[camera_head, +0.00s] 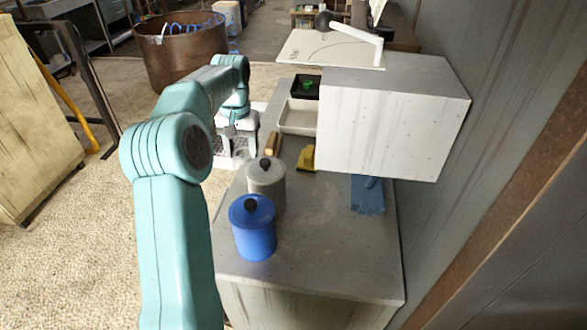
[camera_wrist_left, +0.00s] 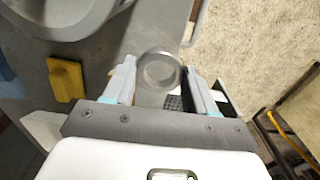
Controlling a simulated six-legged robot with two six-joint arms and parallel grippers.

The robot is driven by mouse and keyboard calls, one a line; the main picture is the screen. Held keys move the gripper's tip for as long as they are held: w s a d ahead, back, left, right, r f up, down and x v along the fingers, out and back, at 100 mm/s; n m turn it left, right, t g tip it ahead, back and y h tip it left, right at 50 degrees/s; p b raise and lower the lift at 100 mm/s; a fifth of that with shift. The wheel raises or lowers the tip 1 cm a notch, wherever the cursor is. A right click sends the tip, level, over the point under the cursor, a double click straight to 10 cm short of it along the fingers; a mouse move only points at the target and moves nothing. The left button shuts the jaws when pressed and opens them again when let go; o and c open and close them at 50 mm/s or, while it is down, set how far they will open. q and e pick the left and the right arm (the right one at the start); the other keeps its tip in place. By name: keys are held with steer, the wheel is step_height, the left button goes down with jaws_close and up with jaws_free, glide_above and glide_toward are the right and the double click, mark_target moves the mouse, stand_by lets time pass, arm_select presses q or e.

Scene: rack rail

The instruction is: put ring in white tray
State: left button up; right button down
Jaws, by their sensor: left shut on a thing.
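A grey metal ring (camera_wrist_left: 160,71) is between the two fingers of my left gripper (camera_wrist_left: 161,85) in the wrist view, and the gripper is shut on it. In the head view my left gripper (camera_head: 236,148) hangs at the left edge of the bench, above a white perforated piece. The ring cannot be made out there. The white tray (camera_head: 297,131) stands on the bench to the right of and slightly beyond the gripper. Its visible inside looks empty. My right gripper is not in view.
A grey lidded canister (camera_head: 266,184) and a blue one (camera_head: 253,232) stand nearer. A yellow block (camera_head: 306,158) and a tan block (camera_head: 272,143) lie near the tray. A black bin (camera_head: 305,92) holds something green. A large grey box (camera_head: 393,120) overhangs the right side.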

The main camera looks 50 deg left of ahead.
arm_select(q)
steer(key=p, duration=0.1)
glide_above(287, 183)
steer(key=f, duration=0.6)
steer(key=shift+s, duration=0.25)
steer(key=shift+w+d+f, duration=0.1)
steer(key=shift+d+f, duration=0.05)
steer(key=shift+f, duration=0.1)
steer(key=shift+w+f, duration=0.15)
steer(key=shift+f, duration=0.1)
steer(key=shift+f, duration=0.15)
steer(key=o, duration=1.1)
steer(key=shift+c, duration=0.2)
